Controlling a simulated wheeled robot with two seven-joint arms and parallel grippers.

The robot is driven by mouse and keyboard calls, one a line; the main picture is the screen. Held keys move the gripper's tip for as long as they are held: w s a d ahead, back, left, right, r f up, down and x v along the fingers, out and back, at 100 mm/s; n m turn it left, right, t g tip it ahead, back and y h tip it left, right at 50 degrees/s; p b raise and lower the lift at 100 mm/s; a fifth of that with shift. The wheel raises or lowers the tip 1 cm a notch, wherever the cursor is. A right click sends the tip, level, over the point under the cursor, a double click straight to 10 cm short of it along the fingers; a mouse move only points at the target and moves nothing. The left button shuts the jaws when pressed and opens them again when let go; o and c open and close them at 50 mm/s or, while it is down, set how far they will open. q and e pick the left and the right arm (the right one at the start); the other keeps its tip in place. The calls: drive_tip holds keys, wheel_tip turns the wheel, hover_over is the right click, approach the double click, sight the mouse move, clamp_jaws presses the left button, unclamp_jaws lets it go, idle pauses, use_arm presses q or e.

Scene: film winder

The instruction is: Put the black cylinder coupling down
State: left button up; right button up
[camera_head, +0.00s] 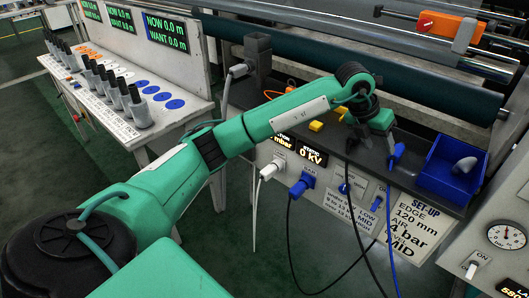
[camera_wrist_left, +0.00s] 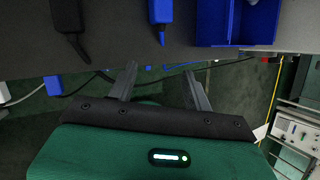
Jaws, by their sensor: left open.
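My left gripper (camera_head: 388,138) is over the grey shelf of the machine, near its front edge. In the left wrist view its two fingers (camera_wrist_left: 160,86) are apart with nothing between them. A black coupling (camera_wrist_left: 67,15) with a black cable lies on the shelf at the top left of that view, beyond the fingertips and apart from them. In the head view it is hard to tell from my dark wrist. A blue coupling (camera_wrist_left: 160,12) lies beside it, and it also shows in the head view (camera_head: 397,152) with a blue cable. My right gripper is not in view.
A blue bin (camera_head: 450,172) with a grey piece in it stands on the shelf to the right. Cables hang down the front panel (camera_head: 330,185). A long roller (camera_head: 400,70) runs behind the shelf. A rack of grey cylinders (camera_head: 125,100) stands at left.

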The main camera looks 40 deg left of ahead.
use_arm(q)
drive_tip(key=s+d+f+n+t+h, duration=0.1)
drive_tip(key=s+d+n+h, duration=0.15)
drive_tip(key=d+h, duration=0.4)
drive_tip(key=s+d+f+n+t+h, duration=0.1)
drive_tip(key=s+d+f+n+h, duration=0.15)
drive_tip(key=d+h, duration=0.4)
drive_tip(key=a+f+n+t+y, duration=0.95)
drive_tip(key=n+t, duration=0.25)
drive_tip(key=n, duration=0.6)
drive_tip(key=s+a+f+n+g+y, duration=0.2)
drive_tip(key=s+a+f+n+y, duration=0.2)
drive_tip(key=f, duration=0.5)
drive_tip(key=s+a+f+n+g+y, duration=0.25)
drive_tip(key=s+f+n+y, duration=0.2)
drive_tip(key=f, duration=0.45)
drive_tip(key=s+a+f+n+g, duration=0.1)
drive_tip(key=s+f+n+g, duration=0.1)
drive_tip(key=s+f+g, duration=0.3)
drive_tip(key=s+a+f+n+g, duration=0.1)
drive_tip(key=s+f+g, duration=0.5)
drive_tip(key=s+f, duration=0.6)
drive_tip(key=s+n, duration=0.1)
drive_tip(key=s, duration=0.9)
drive_tip(key=shift+s+f+h, duration=0.2)
drive_tip(key=shift+f+h, duration=0.15)
drive_tip(key=shift+h, duration=0.05)
drive_tip(key=shift+a+n, duration=0.1)
drive_tip(key=shift+n, duration=0.15)
